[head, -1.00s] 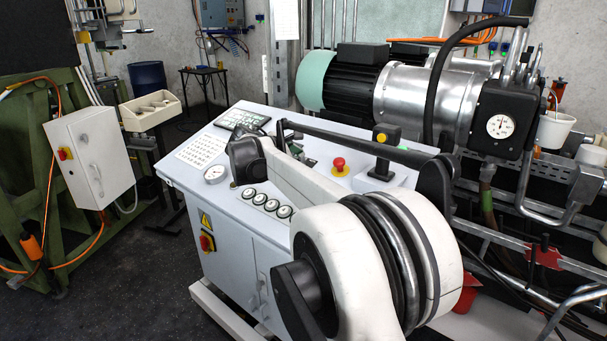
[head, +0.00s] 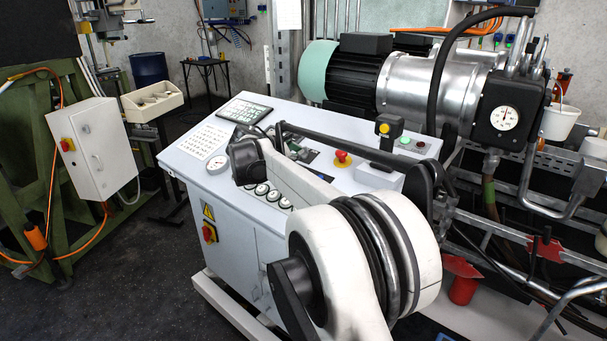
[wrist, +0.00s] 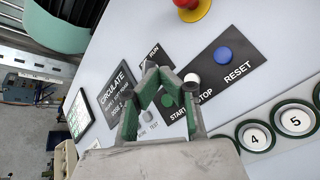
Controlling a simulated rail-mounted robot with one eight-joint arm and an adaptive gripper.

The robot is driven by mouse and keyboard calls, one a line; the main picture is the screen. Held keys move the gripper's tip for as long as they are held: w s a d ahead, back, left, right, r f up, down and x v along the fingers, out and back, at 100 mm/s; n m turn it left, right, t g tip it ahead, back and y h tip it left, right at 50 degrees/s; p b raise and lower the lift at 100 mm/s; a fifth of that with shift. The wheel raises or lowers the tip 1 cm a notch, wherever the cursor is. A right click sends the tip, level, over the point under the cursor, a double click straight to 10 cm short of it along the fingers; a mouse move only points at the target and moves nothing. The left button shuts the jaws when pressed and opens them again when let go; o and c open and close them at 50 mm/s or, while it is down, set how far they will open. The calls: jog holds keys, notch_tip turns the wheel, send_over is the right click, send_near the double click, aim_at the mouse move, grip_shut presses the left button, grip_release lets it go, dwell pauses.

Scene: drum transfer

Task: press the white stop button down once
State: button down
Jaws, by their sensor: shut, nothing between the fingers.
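The white stop button (wrist: 192,79) is a small round button on a black label plate in the wrist view, between the blue reset button (wrist: 223,55) and the green start button (wrist: 168,100). Its STOP label is partly covered by a finger. My gripper (wrist: 158,73) has green and dark fingers closed together at the tips, with nothing between them. In the picture, the tips lie just left of the white button and above the green one. I cannot tell their height above the panel. In the head view my arm hides the button.
A red mushroom button (head: 342,158) with a yellow base stands on the sloped console (head: 185,157). A pedestal with a yellow-topped black box (head: 388,127) is right of it.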

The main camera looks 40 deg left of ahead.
jog(key=shift+w+f+b, duration=0.3)
jog(key=shift+f+b, duration=0.05)
jog(key=shift+f, duration=0.6)
jog(key=shift+w+f+b, duration=0.35)
jog(key=shift+f, duration=0.55)
jog(key=shift+w+f+b, duration=0.3)
jog(key=shift+f+b, duration=0.05)
jog(key=shift+f, duration=0.6)
jog(key=shift+f, duration=0.1)
jog(key=shift+w+f+b, duration=0.15)
jog(key=shift+f+b, duration=0.15)
jog(key=shift+b, duration=0.05)
jog(key=shift+w+f+b, duration=0.15)
jog(key=shift+f+b, duration=0.2)
jog(key=shift+f, duration=0.1)
jog(key=shift+r, duration=0.1)
jog(key=shift+s+r, duration=0.3)
jog(key=shift+r, duration=0.45)
jog(key=shift+s+r+p, duration=0.25)
jog(key=shift+r+p, duration=0.05)
jog(key=shift+r, duration=0.5)
jog(key=shift+s+r+p, duration=0.3)
jog(key=shift+r, duration=0.45)
jog(key=shift+s+r+p, duration=0.25)
jog(key=shift+r+p, duration=0.05)
jog(key=shift+r, duration=0.5)
